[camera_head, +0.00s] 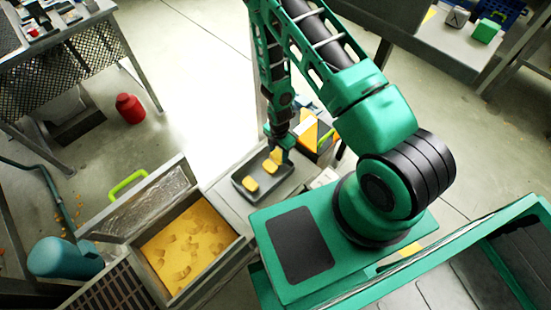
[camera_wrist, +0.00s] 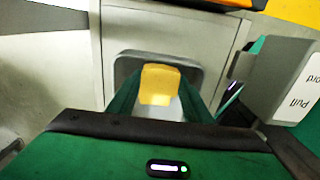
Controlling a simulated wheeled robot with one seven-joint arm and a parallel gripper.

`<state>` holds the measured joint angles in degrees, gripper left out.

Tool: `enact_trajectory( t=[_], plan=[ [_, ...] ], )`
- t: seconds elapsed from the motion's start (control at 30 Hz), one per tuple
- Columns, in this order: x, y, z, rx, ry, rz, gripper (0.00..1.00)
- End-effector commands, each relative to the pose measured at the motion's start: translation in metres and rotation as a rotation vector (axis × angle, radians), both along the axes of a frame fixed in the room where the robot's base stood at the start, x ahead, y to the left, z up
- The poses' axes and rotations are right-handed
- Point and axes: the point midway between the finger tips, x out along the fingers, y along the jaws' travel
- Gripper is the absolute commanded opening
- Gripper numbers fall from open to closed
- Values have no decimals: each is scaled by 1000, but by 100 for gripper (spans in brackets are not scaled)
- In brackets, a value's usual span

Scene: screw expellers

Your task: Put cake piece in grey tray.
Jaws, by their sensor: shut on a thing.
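The grey tray (camera_head: 268,191) lies on a grey surface in the middle of the head view. A yellow cake piece (camera_head: 250,184) lies in its left part. More yellow shows near the tray's far right end, directly below my gripper (camera_head: 279,143). My gripper points down there. In the wrist view my gripper's green fingers (camera_wrist: 160,95) are shut on a yellow cake piece (camera_wrist: 160,83), with the grey tray (camera_wrist: 122,66) around and behind it. I cannot tell whether the held piece touches the tray floor.
An open bin (camera_head: 188,245) with yellow crumbly material stands left of the tray. A panel marked "Pull" (camera_wrist: 285,80) is at the right in the wrist view.

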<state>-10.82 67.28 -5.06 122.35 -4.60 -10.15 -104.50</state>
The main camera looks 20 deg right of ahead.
Motion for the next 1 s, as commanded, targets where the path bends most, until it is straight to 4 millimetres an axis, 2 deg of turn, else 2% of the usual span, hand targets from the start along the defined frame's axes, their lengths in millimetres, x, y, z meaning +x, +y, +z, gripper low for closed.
enact_trajectory(
  t=[0.3,0.63,0.67,0.73,1.0],
  plan=[
    [-1,0,-36,1,1,-1,23],
    [-1,1,-38,0,1,-1,23],
    [-1,1,-39,0,0,-1,48],
    [-1,1,-38,0,0,-1,64],
    [-1,1,-38,0,0,-1,64]
  ],
)
